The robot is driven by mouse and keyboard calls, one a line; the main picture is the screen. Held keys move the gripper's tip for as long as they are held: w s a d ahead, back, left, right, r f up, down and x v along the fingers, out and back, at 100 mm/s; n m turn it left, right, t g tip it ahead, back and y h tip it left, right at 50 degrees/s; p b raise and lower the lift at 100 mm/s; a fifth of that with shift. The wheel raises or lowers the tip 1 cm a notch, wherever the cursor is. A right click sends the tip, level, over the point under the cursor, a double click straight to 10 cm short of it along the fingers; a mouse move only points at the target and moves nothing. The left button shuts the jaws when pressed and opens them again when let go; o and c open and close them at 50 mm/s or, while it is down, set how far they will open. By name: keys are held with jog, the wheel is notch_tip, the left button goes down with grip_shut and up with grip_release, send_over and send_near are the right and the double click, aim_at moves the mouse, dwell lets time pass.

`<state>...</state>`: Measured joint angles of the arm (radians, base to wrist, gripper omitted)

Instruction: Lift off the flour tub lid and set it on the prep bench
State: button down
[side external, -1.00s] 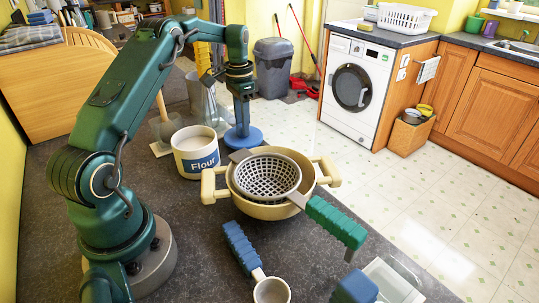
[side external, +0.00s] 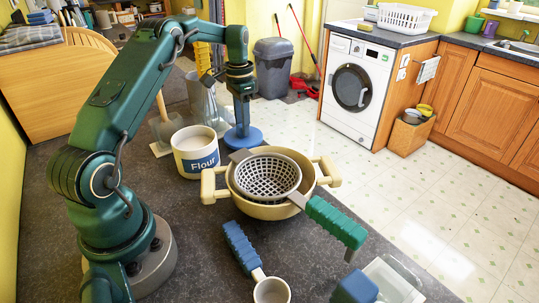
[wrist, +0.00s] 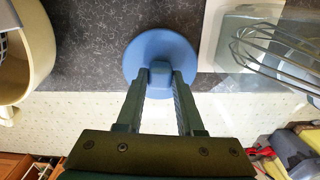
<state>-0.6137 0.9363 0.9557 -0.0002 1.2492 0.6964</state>
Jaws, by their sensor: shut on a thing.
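The flour tub (side external: 196,152) is cream with a blue "Flour" label and stands on the dark prep bench (side external: 100,160). Its top is open and pale contents show inside. My gripper (side external: 243,122) is to the right of the tub, pointing down, shut on the knob of the round blue lid (side external: 243,141). The lid is level, apart from the tub, near the bench's far edge. In the wrist view the lid (wrist: 138,62) sits between my fingers (wrist: 160,76) and overlaps the bench edge. Whether it touches the bench is unclear.
A cream pot (side external: 266,209) with a sieve (side external: 266,176) stands in front of the lid. A whisk (wrist: 280,50) is close to the lid. A blue-handled scoop (side external: 271,290) lies nearer. The bench's middle foreground has free room.

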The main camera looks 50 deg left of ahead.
jog(key=shift+f, duration=0.55)
dwell(0.6)
jog(key=shift+c, duration=2.3)
grip_release()
jog(key=shift+r, duration=4)
jog(key=shift+f, duration=0.15)
